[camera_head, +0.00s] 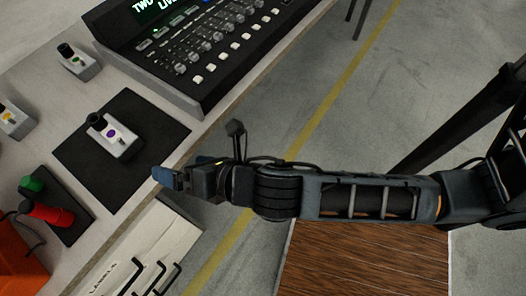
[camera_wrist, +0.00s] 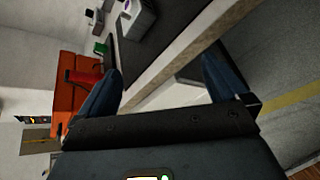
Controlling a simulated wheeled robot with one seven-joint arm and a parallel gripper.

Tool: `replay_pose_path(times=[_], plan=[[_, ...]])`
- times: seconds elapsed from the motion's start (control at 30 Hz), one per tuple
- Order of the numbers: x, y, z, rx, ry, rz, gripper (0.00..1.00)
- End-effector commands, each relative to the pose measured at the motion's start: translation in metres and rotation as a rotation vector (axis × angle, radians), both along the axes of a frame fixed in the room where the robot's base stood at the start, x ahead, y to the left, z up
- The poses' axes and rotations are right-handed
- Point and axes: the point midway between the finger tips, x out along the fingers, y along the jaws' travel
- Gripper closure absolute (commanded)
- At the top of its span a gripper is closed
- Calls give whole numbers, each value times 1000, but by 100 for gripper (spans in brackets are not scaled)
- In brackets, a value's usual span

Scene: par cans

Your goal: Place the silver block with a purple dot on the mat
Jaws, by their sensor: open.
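The silver block with a purple dot (camera_head: 117,140) stands upright on the black mat (camera_head: 160,130), left of the mat's middle in the head view, with a black knob on top. In the wrist view a silver block (camera_wrist: 137,18) stands on the dark mat (camera_wrist: 165,32), partly cut off by the top edge. My gripper (camera_head: 160,175) is off the table's front edge, to the right of and below the block in the head view, apart from it. In the wrist view my gripper's blue fingers (camera_wrist: 162,88) are spread wide with nothing between them.
A block with a green dot (camera_head: 80,63) and one with a yellow dot (camera_head: 12,118) stand on the table. A mixing console (camera_head: 200,50) is at the back. Red and green items (camera_head: 45,212) and an orange case (camera_head: 18,255) lie left. A labels drawer (camera_head: 140,250) is below.

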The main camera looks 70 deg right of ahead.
Motion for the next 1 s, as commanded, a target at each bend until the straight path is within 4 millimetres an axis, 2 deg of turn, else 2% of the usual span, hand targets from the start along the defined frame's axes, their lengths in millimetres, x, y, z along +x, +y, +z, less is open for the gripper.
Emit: replay_pose_path(times=[0.03, 0.23, 0.37, 0.5, 0.6, 0.7, 0.8, 1.0], plan=[[-22, -4, -3, 135, -3, -39, 0], [-95, -7, 9, 779, -46, -242, 0], [-137, -9, 31, 1200, -78, -400, 0], [-175, -15, 61, 1628, -125, -567, 0], [-194, -19, 81, 1872, -161, -660, 0], [-206, -22, 96, 2041, -190, -720, 0], [-212, -24, 104, 2135, -207, -751, 0], [-213, -25, 106, 2166, -212, -760, 0]])
